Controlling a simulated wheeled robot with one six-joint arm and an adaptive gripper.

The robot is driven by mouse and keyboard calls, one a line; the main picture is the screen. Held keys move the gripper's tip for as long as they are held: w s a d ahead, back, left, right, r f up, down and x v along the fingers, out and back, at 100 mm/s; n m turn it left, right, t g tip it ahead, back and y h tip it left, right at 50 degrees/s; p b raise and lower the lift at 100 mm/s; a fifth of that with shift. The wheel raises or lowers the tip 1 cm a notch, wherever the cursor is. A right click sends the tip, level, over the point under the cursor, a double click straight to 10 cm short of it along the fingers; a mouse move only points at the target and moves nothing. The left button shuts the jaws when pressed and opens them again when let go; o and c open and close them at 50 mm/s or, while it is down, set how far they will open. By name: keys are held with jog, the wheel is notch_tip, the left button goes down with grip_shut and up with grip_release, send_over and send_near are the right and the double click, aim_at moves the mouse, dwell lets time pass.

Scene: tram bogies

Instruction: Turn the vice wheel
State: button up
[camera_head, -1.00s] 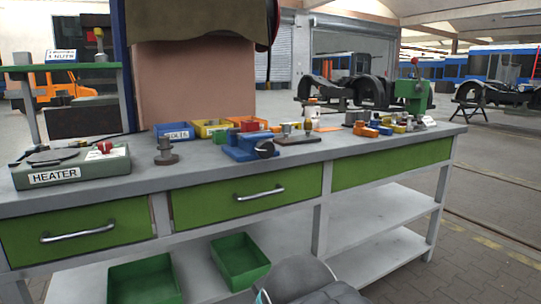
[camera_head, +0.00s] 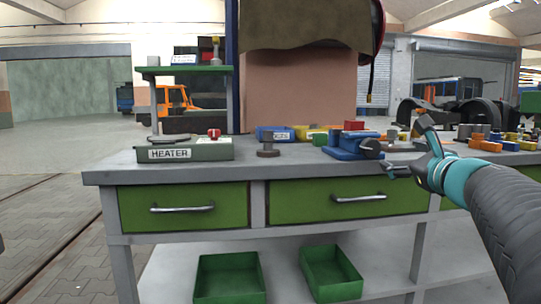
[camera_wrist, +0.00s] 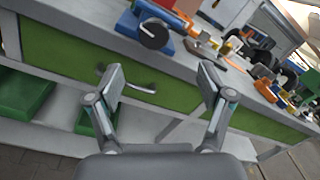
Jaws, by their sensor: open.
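The blue vice (camera_head: 350,146) stands on the grey workbench near its front edge, right of the middle drawer's centre. Its round dark wheel (camera_head: 372,148) faces right in the head view. In the wrist view the vice (camera_wrist: 140,22) is at the top, with the dark wheel (camera_wrist: 154,33) facing the camera. My gripper (camera_head: 408,150) is open and empty, in front of the bench and close to the wheel in the head view. In the wrist view its two fingers (camera_wrist: 160,84) are spread apart, below the wheel in the picture, and do not touch it.
A heater box (camera_head: 184,150) and a dark round stand (camera_head: 268,150) are on the bench to the left. Small bins (camera_head: 275,133) stand behind. Several coloured blocks crowd the right side. Green drawers with handles (camera_head: 358,198) front the bench; green trays (camera_head: 230,278) lie on the lower shelf.

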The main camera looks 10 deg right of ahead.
aim_at(373, 149)
jog(key=w+n, duration=0.1)
jog(key=w, duration=0.8)
jog(key=w+n+y+p, duration=0.1)
jog(key=w, duration=0.4)
jog(key=shift+a+f+n, duration=0.1)
jog(key=shift+f+n, duration=0.2)
jog(key=shift+f, duration=0.1)
jog(key=shift+s, duration=0.1)
jog(key=c, duration=1.2)
